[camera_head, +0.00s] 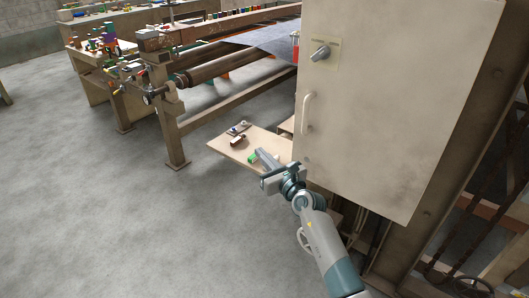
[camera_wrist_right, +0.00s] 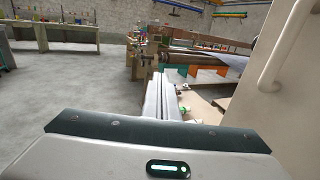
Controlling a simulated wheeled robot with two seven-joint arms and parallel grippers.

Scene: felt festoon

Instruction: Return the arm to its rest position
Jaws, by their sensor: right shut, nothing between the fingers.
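My right arm comes in from the bottom right of the head view. Its gripper (camera_head: 257,158) is in front of the cabinet's lower left side, over the low wooden board. The fingers are together with nothing between them. In the right wrist view the closed fingers (camera_wrist_right: 162,98) point away toward the wooden frame with rollers. My left gripper is in neither view.
A beige cabinet (camera_head: 400,90) with a handle (camera_head: 307,113) and a knob (camera_head: 320,52) stands close to my right arm. A low wooden board (camera_head: 222,145) holds small items. A roller frame (camera_head: 215,120) with grey felt stands behind. The left floor is clear.

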